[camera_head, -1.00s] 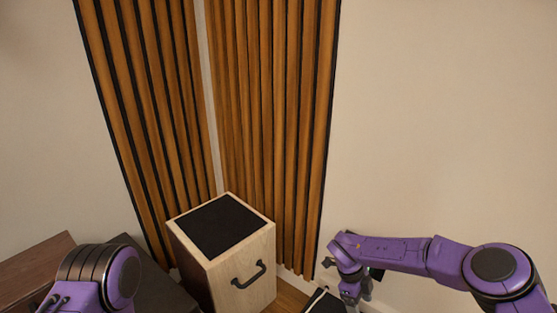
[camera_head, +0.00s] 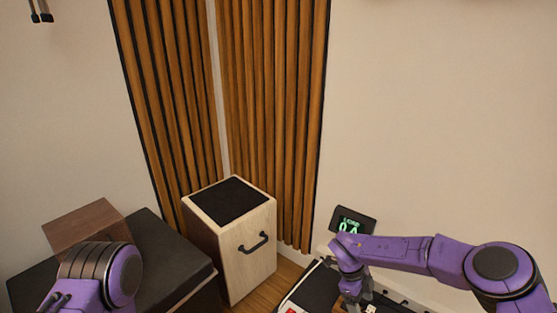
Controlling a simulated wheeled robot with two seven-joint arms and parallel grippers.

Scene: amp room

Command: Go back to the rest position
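My purple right arm comes in from the right, bent at the elbow. Its gripper (camera_head: 354,296) points down at the bottom edge of the head view, over a dark surface with a pale rim. Its fingertips are small and partly cut off, so I cannot tell whether it is open, shut or holding anything. Only a rounded purple joint of my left arm shows at the bottom left. The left gripper is out of view.
A light wood box (camera_head: 245,250) with a black top and handle stands in the corner before wooden slat panels (camera_head: 270,110). A brown box (camera_head: 85,228) sits on a black-topped unit (camera_head: 165,255) at left. A lit display (camera_head: 350,220) stands behind my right wrist.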

